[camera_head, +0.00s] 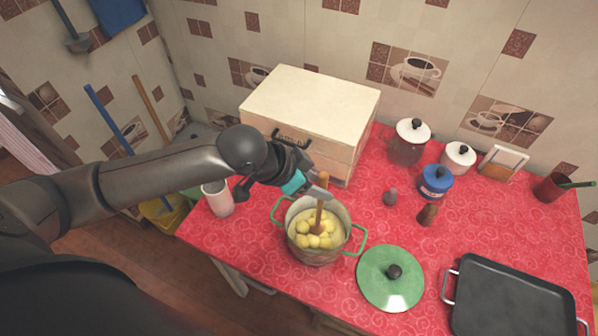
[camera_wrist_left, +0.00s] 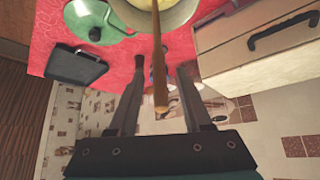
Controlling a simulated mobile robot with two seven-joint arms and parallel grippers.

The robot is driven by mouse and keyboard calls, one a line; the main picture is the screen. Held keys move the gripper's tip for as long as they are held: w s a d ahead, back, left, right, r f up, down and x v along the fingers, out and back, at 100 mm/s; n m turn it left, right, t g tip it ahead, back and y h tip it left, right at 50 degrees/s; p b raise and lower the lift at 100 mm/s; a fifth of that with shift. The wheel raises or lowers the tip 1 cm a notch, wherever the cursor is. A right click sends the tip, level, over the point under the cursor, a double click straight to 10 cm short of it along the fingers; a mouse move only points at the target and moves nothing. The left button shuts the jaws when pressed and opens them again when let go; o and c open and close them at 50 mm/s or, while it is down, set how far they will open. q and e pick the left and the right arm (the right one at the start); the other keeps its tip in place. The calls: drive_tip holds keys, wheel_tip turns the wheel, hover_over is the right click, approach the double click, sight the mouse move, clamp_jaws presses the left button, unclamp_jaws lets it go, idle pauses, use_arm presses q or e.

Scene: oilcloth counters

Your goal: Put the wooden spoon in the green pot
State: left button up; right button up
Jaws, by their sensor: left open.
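The wooden spoon (camera_head: 321,206) stands upright, slightly tilted, with its lower end in the green-handled pot (camera_head: 312,257) among yellow potatoes (camera_head: 316,238). In the left wrist view its handle (camera_wrist_left: 158,75) runs between my two fingers, with the handle's end toward the palm. My left gripper (camera_head: 318,187) is beside the upper handle, above the pot; its fingers (camera_wrist_left: 160,82) are apart, with gaps on both sides of the handle. The pot also shows at the top of the left wrist view (camera_wrist_left: 183,20). The spoon's bowl is at least partly hidden by the potatoes. My right gripper is not in view.
The green lid (camera_head: 378,293) lies right of the pot, beside a black tray pan (camera_head: 510,300). A wooden bread box (camera_head: 310,105) stands behind the pot. A white cup (camera_head: 217,198) is at the left edge. Canisters (camera_head: 409,142) stand at the back right.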

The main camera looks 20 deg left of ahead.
use_arm(q)
drive_tip(key=p+v, duration=0.1)
drive_tip(key=v, duration=0.9)
idle(0.3)
